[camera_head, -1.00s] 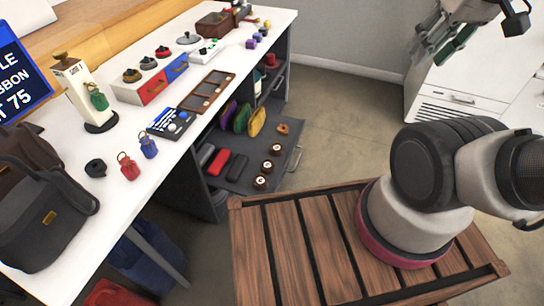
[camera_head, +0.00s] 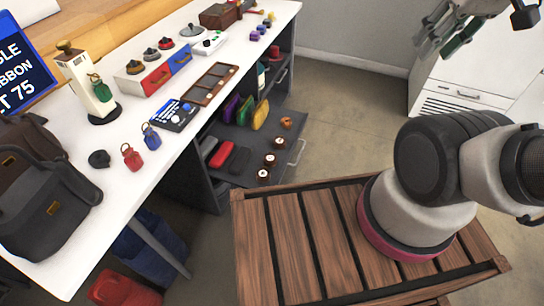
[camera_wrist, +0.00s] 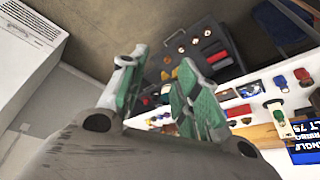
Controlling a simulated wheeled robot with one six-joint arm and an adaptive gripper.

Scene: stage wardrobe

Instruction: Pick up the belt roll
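No thing is marked as the belt roll. A small orange-brown coil (camera_head: 286,123) lies at the far right of the open dark drawer (camera_head: 235,176), and a black ring-shaped coil (camera_head: 99,159) lies on the white table; I cannot tell which is the belt roll. My gripper (camera_head: 455,32) is raised at the upper right of the head view, far from both coils. In the wrist view its green-padded fingers (camera_wrist: 157,88) stand apart with nothing between them. The drawer also shows beyond them in the wrist view (camera_wrist: 222,48).
The drawer also holds several brown spools (camera_head: 270,159), coloured upright pieces (camera_head: 246,112) and red and dark cases (camera_head: 221,154). The table (camera_head: 122,202) carries bags, tags and trays. A white cabinet (camera_head: 460,93) stands at right. Floor (camera_head: 345,115) between is clear.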

